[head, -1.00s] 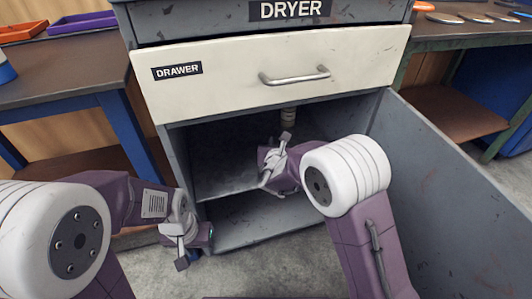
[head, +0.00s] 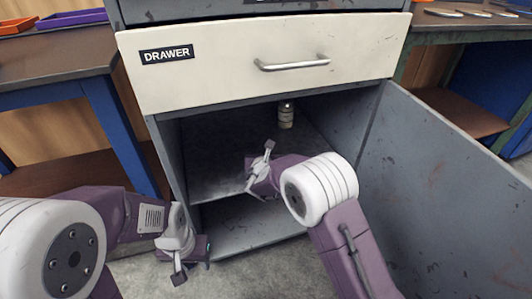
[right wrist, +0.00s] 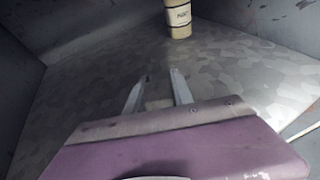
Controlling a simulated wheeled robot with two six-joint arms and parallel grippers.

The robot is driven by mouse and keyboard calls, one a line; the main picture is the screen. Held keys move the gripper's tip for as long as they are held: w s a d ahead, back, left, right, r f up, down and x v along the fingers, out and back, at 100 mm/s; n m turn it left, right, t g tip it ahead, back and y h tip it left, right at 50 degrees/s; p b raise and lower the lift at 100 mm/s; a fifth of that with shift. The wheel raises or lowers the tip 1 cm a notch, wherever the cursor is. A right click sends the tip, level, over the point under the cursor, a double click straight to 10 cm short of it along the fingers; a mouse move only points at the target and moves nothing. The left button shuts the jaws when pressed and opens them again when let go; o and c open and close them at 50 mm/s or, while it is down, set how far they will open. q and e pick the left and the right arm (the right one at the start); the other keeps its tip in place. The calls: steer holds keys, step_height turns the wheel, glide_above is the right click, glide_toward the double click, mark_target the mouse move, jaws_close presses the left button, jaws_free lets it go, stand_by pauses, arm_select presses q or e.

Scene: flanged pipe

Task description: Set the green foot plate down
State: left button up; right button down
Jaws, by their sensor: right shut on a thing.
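No green foot plate can be made out in any view. My right gripper (head: 262,168) reaches into the open lower cabinet, above its inner shelf. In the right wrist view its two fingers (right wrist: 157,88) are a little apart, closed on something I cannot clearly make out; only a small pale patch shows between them. My left gripper (head: 178,262) hangs low in front of the cabinet's left side, above the floor. Its jaws are seen too edge-on to tell their opening.
A pale labelled bottle (head: 286,115) stands on the shelf at the back; it also shows in the right wrist view (right wrist: 178,18). A cream drawer (head: 265,65) is shut above the opening. The open cabinet door (head: 440,190) stands on the right. The shelf (head: 215,185) has free room.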

steer(key=c, duration=1.1)
jaws_free()
steer(key=shift+r, duration=0.1)
steer(key=shift+s+a+r+p, duration=0.1)
steer(key=shift+s+r+p, duration=0.2)
steer(key=shift+p, duration=0.15)
steer(key=p+v, duration=0.5)
steer(key=v, duration=0.5)
steer(key=shift+s+r, duration=0.1)
steer(key=shift+s, duration=0.5)
